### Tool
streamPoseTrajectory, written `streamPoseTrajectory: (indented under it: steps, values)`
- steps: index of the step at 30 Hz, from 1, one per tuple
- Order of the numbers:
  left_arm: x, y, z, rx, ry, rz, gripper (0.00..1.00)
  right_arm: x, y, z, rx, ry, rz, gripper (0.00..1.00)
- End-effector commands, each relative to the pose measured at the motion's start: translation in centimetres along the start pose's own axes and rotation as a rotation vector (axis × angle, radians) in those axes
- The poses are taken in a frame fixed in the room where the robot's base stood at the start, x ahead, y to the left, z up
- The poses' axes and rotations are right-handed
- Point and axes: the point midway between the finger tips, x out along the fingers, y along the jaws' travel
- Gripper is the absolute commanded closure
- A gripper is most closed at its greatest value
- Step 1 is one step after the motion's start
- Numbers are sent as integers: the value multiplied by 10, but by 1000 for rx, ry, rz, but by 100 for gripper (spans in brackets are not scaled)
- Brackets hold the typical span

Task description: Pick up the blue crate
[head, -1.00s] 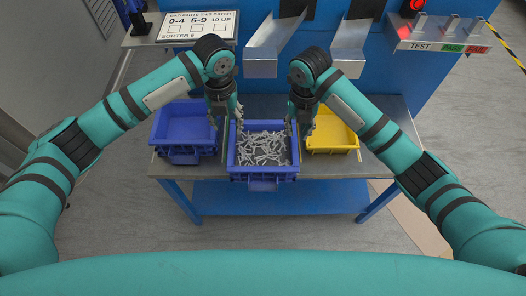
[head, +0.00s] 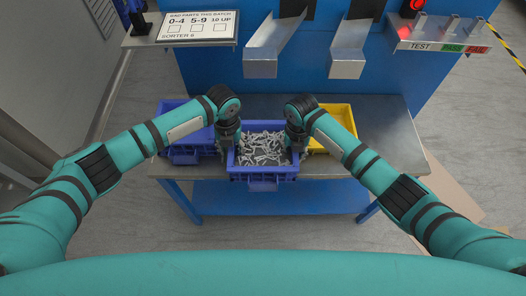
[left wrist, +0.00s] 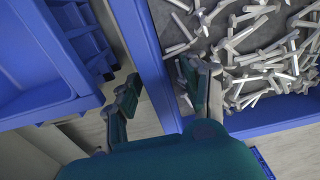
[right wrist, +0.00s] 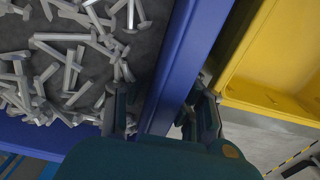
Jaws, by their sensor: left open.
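The blue crate (head: 262,177) stands on the table's front part and holds many grey metal bolts (head: 262,148). My left gripper (head: 228,150) is down at its left wall. In the left wrist view its open fingers (left wrist: 162,98) straddle that wall (left wrist: 148,60), one inside and one outside. My right gripper (head: 297,146) is down at the right wall. In the right wrist view its fingers (right wrist: 163,112) stand apart on either side of that wall (right wrist: 185,60). Whether any finger touches the crate is hard to tell.
An empty blue crate (head: 184,151) stands close on the left and a yellow crate (head: 335,112) close on the right. Two metal chutes (head: 262,68) hang behind. The table's right end (head: 400,140) is bare.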

Motion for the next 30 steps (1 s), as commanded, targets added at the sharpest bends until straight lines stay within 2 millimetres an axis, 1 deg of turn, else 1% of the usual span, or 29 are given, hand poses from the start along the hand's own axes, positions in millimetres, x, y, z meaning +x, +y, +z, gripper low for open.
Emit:
streamPoseTrajectory:
  steps: [4, 9, 14, 23, 30]
  values:
    - [0, 0, 0, 0, 0, 0, 56, 0, 0, 0, 0, 0, 0, 77]
    - [0, 0, 0, 0, 0, 0, 78, 0, 0, 0, 0, 0, 0, 99]
    - [0, 0, 0, 0, 0, 1, 99, 0, 0, 0, 0, 0, 0, 100]
    - [0, 0, 0, 0, 0, 1, 100, -1, 0, 0, 1, 0, 0, 100]
    - [-7, 0, 1, 0, -2, -1, 100, -7, 0, 1, 1, -3, 2, 100]
